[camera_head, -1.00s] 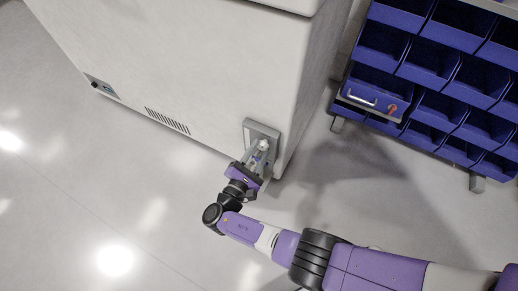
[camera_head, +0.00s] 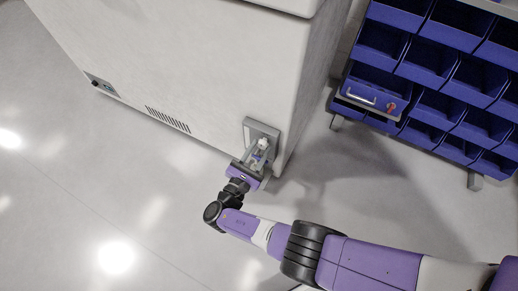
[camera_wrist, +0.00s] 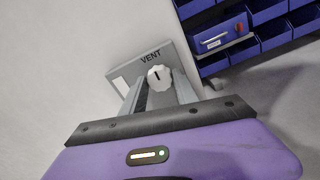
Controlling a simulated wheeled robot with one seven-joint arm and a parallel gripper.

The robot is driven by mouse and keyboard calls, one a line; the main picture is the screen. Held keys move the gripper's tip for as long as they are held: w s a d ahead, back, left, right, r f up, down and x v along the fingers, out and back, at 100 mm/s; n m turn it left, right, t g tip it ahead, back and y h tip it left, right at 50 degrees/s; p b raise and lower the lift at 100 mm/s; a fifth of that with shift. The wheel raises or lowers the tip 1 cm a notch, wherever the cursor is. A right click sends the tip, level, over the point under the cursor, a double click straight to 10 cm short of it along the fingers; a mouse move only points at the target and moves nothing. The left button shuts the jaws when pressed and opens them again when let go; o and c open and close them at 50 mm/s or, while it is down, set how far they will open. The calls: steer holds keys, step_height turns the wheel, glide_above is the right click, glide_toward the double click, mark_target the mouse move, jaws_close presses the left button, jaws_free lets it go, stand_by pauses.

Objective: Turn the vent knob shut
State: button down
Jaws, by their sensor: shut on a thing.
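The vent knob (camera_wrist: 159,77) is white and scalloped, with a dark line mark on its face. It sits on a grey plate (camera_wrist: 120,73) lettered VENT, on the lower right of the white cabinet's side. In the head view the knob (camera_head: 263,143) is small, at the end of my gripper. My gripper (camera_head: 259,155) reaches it from below, and its two fingers are shut on the knob, one on each side. In the wrist view my gripper (camera_wrist: 166,88) hides the lower part of the plate.
The white cabinet (camera_head: 200,75) fills the upper left, with a slotted grille (camera_head: 167,119) and a small dark panel (camera_head: 100,86). A rack of blue bins (camera_head: 440,65) stands at the right, with a handled drawer (camera_head: 372,97). The floor at lower left is clear.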

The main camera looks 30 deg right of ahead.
steer(key=shift+f, duration=0.1)
steer(key=c, duration=0.9)
jaws_free()
steer(key=shift+c, duration=0.2)
steer(key=shift+a, duration=0.1)
steer(key=v, duration=0.7)
steer(key=shift+s+a, duration=0.25)
